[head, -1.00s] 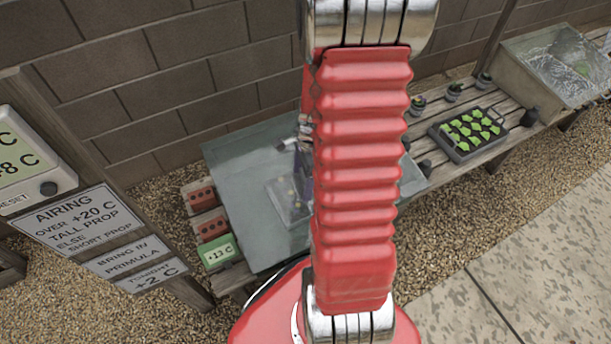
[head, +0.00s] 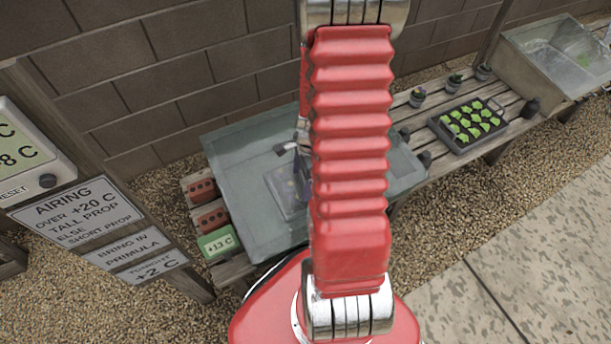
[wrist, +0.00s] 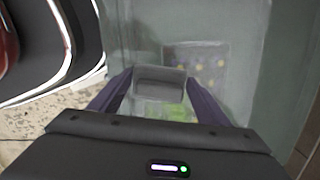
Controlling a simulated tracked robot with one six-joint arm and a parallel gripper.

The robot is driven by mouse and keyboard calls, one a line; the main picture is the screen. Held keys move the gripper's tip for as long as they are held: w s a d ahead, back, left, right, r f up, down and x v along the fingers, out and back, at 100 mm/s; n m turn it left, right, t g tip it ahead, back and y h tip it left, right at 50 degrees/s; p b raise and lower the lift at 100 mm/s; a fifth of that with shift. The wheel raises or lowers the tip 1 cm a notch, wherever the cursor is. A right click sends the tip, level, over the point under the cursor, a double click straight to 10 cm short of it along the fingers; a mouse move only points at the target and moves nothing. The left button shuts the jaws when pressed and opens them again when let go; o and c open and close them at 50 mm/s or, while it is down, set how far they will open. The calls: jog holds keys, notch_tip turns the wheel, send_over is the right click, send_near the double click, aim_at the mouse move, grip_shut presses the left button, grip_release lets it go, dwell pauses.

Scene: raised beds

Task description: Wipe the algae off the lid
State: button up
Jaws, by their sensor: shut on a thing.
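The glass lid (head: 238,165) lies over a low frame in the head view, left of my red arm. In the wrist view the lid (wrist: 225,25) is a hazy grey-green pane with pale smears. My gripper (wrist: 160,78) is shut on a grey block-shaped wiper (wrist: 160,86), held over the pane; I cannot tell whether it touches. A bright green patch (wrist: 176,112) shows just below the wiper; I cannot tell whether it is algae or something under the glass. In the head view my arm partly hides the gripper and the lid.
A dark tray with yellow spots (wrist: 198,62) shows through the pane. Red bricks (head: 203,190) and a green +13 C display (head: 217,242) sit left of the lid. A seedling tray (head: 467,125), small pots and another glazed frame (head: 550,55) stand right. A block wall is behind.

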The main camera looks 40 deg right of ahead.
jog(key=shift+w+a+r+n, duration=0.15)
jog(key=shift+w+n, duration=0.15)
jog(key=shift+w, duration=0.2)
jog(key=w+a+r+n+g, duration=0.1)
jog(key=w+a+r+n, duration=0.7)
jog(key=w+a+n, duration=0.2)
jog(key=w+a+r+n+g+h, duration=0.1)
jog(key=w+a+r+n, duration=0.7)
jog(key=w+a+n, duration=0.3)
jog(key=shift+w+r+n, duration=0.25)
jog(key=shift+w+n, duration=0.2)
jog(key=shift+n, duration=0.45)
jog(key=shift+a, duration=0.15)
